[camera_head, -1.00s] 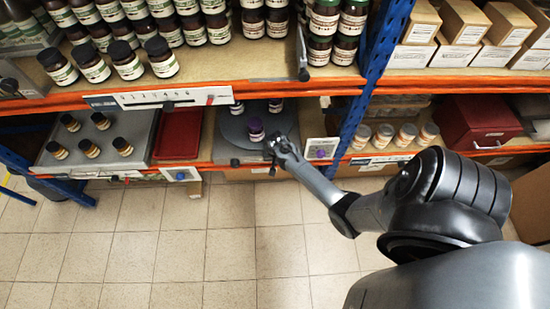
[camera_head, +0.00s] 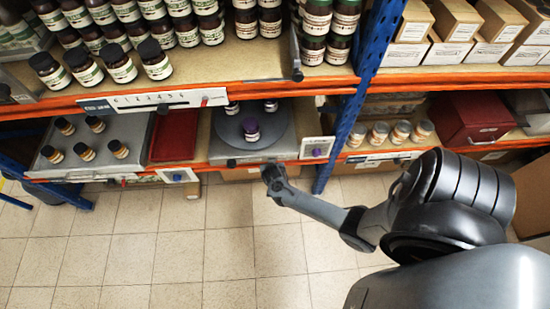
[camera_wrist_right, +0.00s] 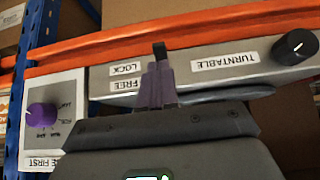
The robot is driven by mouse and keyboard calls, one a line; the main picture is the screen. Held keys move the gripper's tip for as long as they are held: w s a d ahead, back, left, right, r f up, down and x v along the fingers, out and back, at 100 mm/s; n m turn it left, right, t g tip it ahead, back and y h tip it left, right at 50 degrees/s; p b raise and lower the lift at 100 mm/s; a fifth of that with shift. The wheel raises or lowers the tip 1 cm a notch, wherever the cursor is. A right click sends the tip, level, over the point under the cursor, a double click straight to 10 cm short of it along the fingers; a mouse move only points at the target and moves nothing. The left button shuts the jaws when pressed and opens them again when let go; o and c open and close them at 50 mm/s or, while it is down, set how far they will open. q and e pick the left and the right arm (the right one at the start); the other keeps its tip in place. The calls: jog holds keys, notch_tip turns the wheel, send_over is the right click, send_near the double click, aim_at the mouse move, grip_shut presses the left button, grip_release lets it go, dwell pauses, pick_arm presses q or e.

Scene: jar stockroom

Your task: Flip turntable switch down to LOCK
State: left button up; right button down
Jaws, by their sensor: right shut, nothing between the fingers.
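The turntable (camera_head: 232,128) is a round grey disc on the lower shelf, with several small jars on it. Its grey front panel (camera_wrist_right: 230,85) carries a TURNTABLE label, upside down in the right wrist view. Beside the fingers are the LOCK label (camera_wrist_right: 125,69) and FREE label (camera_wrist_right: 128,86). The dark switch lever (camera_wrist_right: 159,50) shows beyond the fingertips, pointing to the LOCK side; its base is hidden. My right gripper (camera_wrist_right: 158,75) is shut and empty, right at the lever; contact is unclear. It also shows in the head view (camera_head: 268,170) at the panel's front edge. My left gripper is out of view.
A black knob (camera_wrist_right: 295,45) sits on the same panel. A white plate with a purple dial (camera_wrist_right: 42,117) is beside it. An orange shelf beam (camera_wrist_right: 210,32) runs along the panel. A blue post (camera_head: 345,135) stands right of the turntable.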

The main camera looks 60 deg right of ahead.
jog(key=shift+w+d+r, duration=0.1)
jog(key=shift+w+d+r, duration=0.25)
jog(key=shift+w+d, duration=0.05)
jog(key=shift+d, duration=0.2)
dwell(0.3)
jog(key=shift+r, duration=0.1)
jog(key=shift+a+r+p, duration=0.15)
jog(key=shift+r+p, duration=0.3)
jog(key=shift+p, duration=0.3)
jog(key=s+a+f+p+v, duration=0.1)
jog(key=p+v, duration=0.3)
jog(key=v, duration=0.8)
jog(key=shift+s+a+p, duration=0.15)
jog(key=shift+a+p, duration=0.25)
